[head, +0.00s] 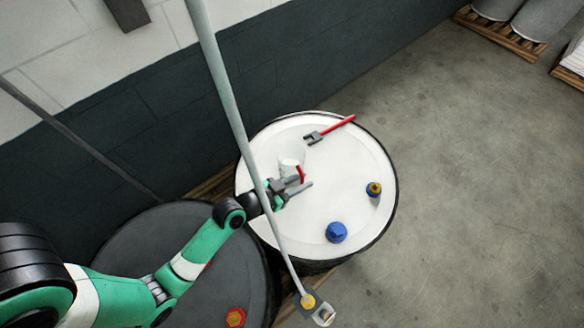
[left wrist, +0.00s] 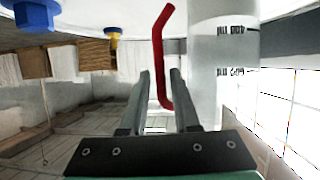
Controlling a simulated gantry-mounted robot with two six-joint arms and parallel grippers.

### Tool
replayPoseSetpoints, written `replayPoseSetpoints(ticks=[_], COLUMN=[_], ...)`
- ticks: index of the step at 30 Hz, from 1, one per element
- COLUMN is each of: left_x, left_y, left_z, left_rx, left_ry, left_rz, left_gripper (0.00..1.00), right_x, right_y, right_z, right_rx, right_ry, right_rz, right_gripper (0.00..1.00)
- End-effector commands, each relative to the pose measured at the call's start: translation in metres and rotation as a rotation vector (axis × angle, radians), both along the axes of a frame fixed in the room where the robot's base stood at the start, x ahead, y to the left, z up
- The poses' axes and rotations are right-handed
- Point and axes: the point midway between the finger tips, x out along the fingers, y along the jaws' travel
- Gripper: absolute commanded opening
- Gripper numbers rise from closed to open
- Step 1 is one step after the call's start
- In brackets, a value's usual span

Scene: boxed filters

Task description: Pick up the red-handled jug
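The red-handled jug (head: 289,165) stands on the white top of a drum, a pale clear body with a red handle (head: 301,174) on its right side. My left gripper (head: 298,190) is at the handle, in front of the jug. In the left wrist view the gripper (left wrist: 161,72) is open, with the red handle (left wrist: 157,50) showing between its two fingers and a gap visible beside it. The jug's body (left wrist: 208,70), with dark printed marks, is right of the fingers. I cannot tell whether a finger touches the handle. My right gripper is not in view.
A long grey pole (head: 232,105) crosses in front. A dark drum (head: 130,245) stands at left.

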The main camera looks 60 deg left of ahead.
Motion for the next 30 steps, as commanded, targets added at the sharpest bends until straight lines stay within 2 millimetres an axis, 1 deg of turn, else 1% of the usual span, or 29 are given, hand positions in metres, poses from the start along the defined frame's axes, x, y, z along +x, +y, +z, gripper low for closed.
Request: replayPoseSetpoints(ticks=[1,3,6,13,14,18,19,30], left_x=[0.009,0.019,0.03,0.033,0.033,0.033,0.033,0.033], left_y=[0.0,0.001,0.002,0.002,0.002,0.002,0.002,0.002], left_z=[-0.004,-0.009,-0.014,-0.016,-0.016,-0.015,-0.015,-0.015], left_rx=[0.0,0.0,0.0,0.0,0.0,0.0,0.0,0.0], left_ry=[0.001,0.0,-0.001,0.0,0.0,0.0,0.0,0.0], left_rz=[-0.002,-0.002,0.0,0.0,0.0,0.001,0.001,0.001], left_gripper=[0.3,0.3,0.3,0.3,0.28,0.03,0.0,0.0], right_x=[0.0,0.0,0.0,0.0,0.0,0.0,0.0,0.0], right_y=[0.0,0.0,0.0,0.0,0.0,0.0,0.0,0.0], right_z=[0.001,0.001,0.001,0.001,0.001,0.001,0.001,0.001], right_rx=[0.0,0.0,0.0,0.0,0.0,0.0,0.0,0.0], right_ry=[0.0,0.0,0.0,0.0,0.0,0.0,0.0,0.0], right_rz=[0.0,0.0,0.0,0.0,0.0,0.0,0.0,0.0], right_gripper=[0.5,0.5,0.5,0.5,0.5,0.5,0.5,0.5])
